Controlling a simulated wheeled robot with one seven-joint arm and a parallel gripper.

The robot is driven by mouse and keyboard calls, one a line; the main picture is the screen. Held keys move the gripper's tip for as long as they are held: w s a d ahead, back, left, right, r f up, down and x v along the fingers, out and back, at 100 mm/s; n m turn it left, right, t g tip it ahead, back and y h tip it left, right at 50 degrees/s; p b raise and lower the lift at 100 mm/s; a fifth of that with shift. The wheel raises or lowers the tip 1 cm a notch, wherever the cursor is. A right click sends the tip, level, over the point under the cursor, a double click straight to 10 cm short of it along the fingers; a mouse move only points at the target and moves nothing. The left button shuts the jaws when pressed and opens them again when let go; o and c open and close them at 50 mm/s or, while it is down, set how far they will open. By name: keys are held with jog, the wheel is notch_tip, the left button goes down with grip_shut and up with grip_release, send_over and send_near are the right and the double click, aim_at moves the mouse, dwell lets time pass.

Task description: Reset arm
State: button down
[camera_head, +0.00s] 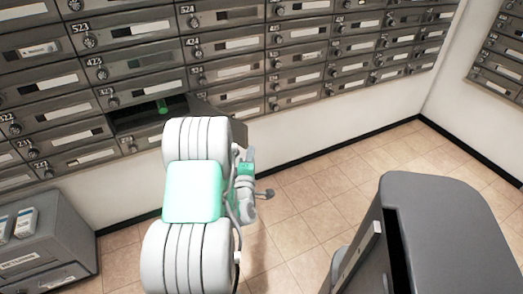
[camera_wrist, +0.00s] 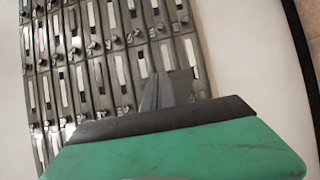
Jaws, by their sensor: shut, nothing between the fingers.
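My gripper (camera_head: 250,156) shows just right of my white arm in the head view, in front of the lower mailbox rows. In the wrist view, my gripper (camera_wrist: 160,78) has its fingers together with nothing between them, pointing at the mailbox wall (camera_wrist: 95,45). One mailbox compartment (camera_head: 130,121) stands open in the head view, with a small green object (camera_head: 163,107) inside. Its door (camera_head: 207,115) appears swung out to the right, partly hidden by my arm.
A grey cabinet (camera_head: 70,232) with white boxes (camera_head: 24,222) on top stands at the lower left. A dark grey bin-like object (camera_head: 455,215) stands at the lower right. More mailboxes (camera_head: 503,47) hang at the right.

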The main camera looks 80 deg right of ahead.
jog(key=w+a+r+m+t+y+p, duration=0.1)
jog(key=w+a+r+m+y+p, duration=0.15)
jog(key=w+r+p, duration=0.75)
jog(key=w+a+r+m+t+y, duration=0.1)
jog(key=w+a+r+y, duration=0.15)
jog(key=w+a, duration=0.55)
jog(key=w+a+r+m+t+y, duration=0.1)
jog(key=w+a+r+t+y, duration=0.15)
jog(key=w+a, duration=0.55)
jog(key=w+a+r+y+p, duration=0.1)
jog(key=w+a+r+y, duration=0.15)
jog(key=a, duration=0.65)
jog(key=w+a+r+y+p, duration=0.15)
jog(key=w+a+y, duration=0.25)
jog(key=a, duration=0.6)
jog(key=s+a+r+n+g+y+p, duration=0.1)
jog(key=s+a, duration=0.3)
jog(key=a, duration=0.5)
jog(key=s+a+r+n+g+y, duration=0.2)
jog(key=s+a+r+y, duration=0.1)
jog(key=a, duration=0.6)
jog(key=shift+s+a+r+p, duration=0.2)
jog(key=shift+s+r+p, duration=0.25)
jog(key=shift+s, duration=0.8)
jog(key=shift+n, duration=0.25)
